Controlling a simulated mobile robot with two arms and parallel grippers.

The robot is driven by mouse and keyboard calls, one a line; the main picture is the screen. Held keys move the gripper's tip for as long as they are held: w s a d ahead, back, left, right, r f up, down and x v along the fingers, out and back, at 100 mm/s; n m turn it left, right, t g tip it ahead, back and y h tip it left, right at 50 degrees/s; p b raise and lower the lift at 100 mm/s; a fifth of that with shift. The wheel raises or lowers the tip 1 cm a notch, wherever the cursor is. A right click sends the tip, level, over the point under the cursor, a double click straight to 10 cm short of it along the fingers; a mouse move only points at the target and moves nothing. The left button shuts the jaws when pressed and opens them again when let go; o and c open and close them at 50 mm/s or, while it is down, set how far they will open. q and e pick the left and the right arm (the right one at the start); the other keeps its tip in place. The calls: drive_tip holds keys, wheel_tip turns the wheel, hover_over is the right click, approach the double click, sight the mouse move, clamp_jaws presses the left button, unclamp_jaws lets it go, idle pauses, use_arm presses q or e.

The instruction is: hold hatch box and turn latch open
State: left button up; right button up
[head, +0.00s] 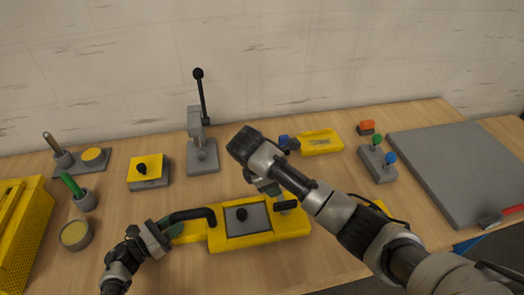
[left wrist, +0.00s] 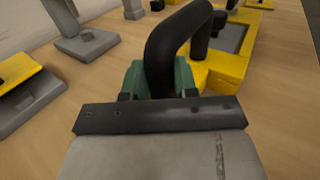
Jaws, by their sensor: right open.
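The hatch box (head: 262,238) is a yellow box with a grey lid and a black knob, lying on the table at front centre. A curved black handle (head: 196,214) stands at its left end; it also shows large in the left wrist view (left wrist: 165,50). My left gripper (head: 168,226) is shut on this handle, its green fingers on both sides in the left wrist view (left wrist: 160,82). A dark latch (head: 287,205) sits at the box's right side. My right gripper (head: 268,188) is open just above the box's far edge near the latch, its fingers partly hidden by its wrist.
A grey lever press (head: 202,150) and a yellow-topped block (head: 147,170) stand behind. A yellow tray (head: 320,142) and a joystick box (head: 378,165) lie beyond my right arm. A yellow crate (head: 22,235) is at far left, a grey board (head: 460,170) at right.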

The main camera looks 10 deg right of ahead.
use_arm(q)
drive_tip(key=o, duration=0.5)
drive_tip(key=shift+c, duration=0.2)
